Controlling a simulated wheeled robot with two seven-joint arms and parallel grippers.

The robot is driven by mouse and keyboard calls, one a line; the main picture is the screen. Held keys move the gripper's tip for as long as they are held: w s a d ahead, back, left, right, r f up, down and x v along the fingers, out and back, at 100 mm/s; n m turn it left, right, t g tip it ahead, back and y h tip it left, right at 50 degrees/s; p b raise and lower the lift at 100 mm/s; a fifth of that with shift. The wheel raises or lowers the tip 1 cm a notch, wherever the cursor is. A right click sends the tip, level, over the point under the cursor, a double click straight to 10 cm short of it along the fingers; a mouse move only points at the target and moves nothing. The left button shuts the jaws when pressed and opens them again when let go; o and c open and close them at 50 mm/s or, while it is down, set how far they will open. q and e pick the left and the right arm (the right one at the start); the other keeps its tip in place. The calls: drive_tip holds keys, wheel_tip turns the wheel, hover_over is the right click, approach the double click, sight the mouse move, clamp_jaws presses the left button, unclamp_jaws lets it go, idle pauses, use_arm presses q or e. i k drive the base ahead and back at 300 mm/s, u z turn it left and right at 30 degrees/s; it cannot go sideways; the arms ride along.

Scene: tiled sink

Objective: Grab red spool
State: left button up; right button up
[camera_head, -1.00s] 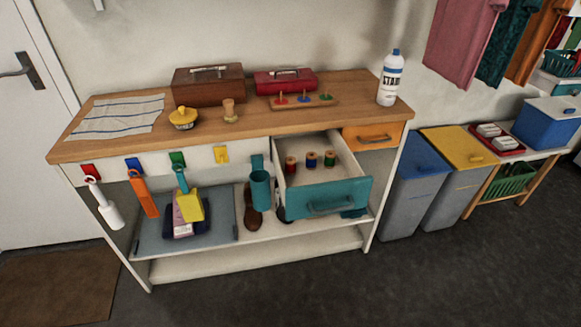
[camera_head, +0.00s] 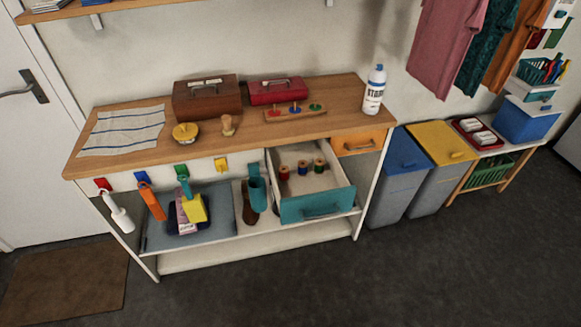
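The red spool (camera_head: 284,173) stands upright in the open teal-fronted drawer (camera_head: 318,203) of the workbench. It is the leftmost of three spools in a row; a blue spool (camera_head: 303,168) and a green spool (camera_head: 319,165) stand to its right. On the bench top above, a wooden peg board (camera_head: 295,115) carries a red, a blue and a green piece on it. Neither of my grippers shows in the head view.
An orange drawer (camera_head: 358,142) is shut. Blue-lidded and yellow-lidded bins (camera_head: 440,145) stand right of the bench. The dark floor in front is clear.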

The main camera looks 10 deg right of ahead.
sight(284, 169)
drive_tip(key=z, duration=2.2)
drive_tip(key=i, duration=1.4)
drive_tip(key=u, duration=2.65)
